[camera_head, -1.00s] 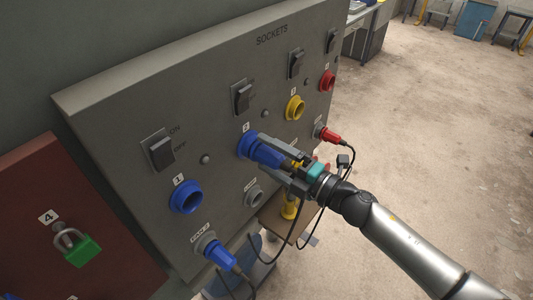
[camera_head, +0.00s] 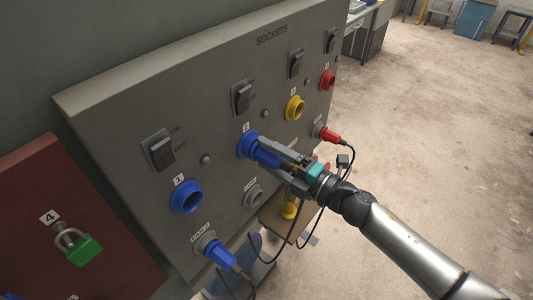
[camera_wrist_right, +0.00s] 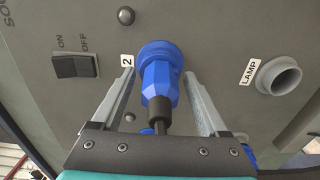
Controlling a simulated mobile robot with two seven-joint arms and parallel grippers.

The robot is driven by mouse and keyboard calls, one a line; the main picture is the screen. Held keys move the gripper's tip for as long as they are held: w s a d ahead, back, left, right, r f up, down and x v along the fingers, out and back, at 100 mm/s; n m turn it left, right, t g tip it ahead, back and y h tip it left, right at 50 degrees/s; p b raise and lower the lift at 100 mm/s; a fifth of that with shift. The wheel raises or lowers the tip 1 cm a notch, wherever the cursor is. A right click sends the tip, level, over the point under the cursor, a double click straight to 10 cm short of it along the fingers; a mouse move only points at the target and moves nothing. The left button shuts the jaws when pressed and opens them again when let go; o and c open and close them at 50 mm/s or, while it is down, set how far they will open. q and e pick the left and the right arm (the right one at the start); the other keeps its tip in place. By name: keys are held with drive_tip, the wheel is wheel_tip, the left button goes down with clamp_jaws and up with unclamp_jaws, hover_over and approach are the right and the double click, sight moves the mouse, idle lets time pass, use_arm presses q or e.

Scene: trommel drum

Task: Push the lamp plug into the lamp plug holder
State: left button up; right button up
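A blue plug (camera_wrist_right: 158,85) sits in blue socket 2 (camera_head: 248,145), its black cable trailing back between my fingers. My right gripper (camera_head: 272,158) is around this plug; in the wrist view its fingers (camera_wrist_right: 158,82) stand on either side with visible gaps, so it is open. The lamp plug holder is a grey round socket (camera_head: 254,195), empty, below socket 2. In the wrist view the holder (camera_wrist_right: 279,77) is at the right beside its LAMP label. My left gripper is not in view.
Another blue plug (camera_head: 217,254) is in a lower-left holder, and a red plug (camera_head: 328,135) in a right one. Blue socket 1 (camera_head: 185,197), yellow socket (camera_head: 294,108) and upper red socket (camera_head: 327,80) are empty. Cables hang below the panel. A green padlock (camera_head: 83,250) is at left.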

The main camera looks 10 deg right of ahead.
sight(291, 169)
clamp_jaws()
idle(0.4)
drive_tip(key=shift+s+d, duration=0.1)
drive_tip(key=shift+v, duration=2.9)
drive_tip(key=shift+b+v, duration=0.3)
drive_tip(key=shift+v, duration=2.2)
